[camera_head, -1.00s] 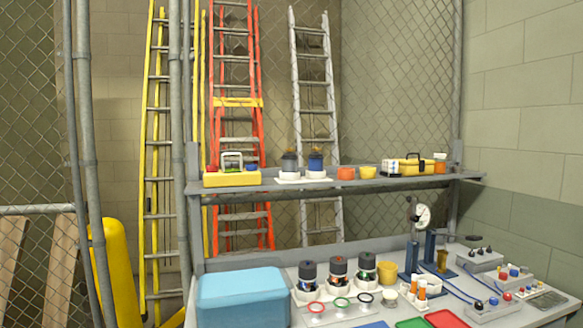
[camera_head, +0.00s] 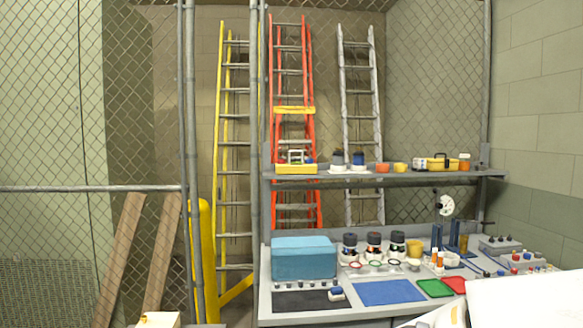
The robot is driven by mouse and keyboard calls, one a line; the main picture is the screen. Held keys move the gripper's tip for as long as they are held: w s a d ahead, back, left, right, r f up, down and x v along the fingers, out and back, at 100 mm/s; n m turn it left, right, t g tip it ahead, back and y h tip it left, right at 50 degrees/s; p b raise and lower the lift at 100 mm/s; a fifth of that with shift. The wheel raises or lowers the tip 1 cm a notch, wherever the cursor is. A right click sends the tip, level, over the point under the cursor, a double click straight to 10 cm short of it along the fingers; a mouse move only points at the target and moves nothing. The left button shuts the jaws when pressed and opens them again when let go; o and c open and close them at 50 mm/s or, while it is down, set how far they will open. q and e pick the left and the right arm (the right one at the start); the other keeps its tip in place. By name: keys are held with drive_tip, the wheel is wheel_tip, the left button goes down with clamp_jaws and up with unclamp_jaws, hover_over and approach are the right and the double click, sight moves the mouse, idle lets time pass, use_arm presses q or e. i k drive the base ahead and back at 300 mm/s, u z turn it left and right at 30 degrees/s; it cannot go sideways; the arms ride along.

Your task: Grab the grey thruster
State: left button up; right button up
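A small dark grey thruster (camera_head: 338,158) stands upright in a white holder on the raised shelf, left of a blue one (camera_head: 358,158). On the bench below, three dark canister-like units (camera_head: 374,244) with coloured bands stand in white cups behind several coloured rings. White parts of mine show at the bottom right and bottom left edges. No gripper fingers can be made out, and nothing of mine is near the grey thruster.
The bench (camera_head: 264,300) holds a light blue box (camera_head: 303,259), a blue mat (camera_head: 390,292), green and red trays, and a dial gauge (camera_head: 446,206). A chain-link fence with posts stands left of the bench.

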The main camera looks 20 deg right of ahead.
sight(338, 155)
drive_tip(key=z, duration=1.25)
drive_tip(key=i, duration=0.9)
drive_tip(key=z, duration=0.75)
drive_tip(key=i, duration=0.85)
drive_tip(key=u, duration=0.7)
drive_tip(key=i, duration=0.65)
drive_tip(key=u, duration=0.7)
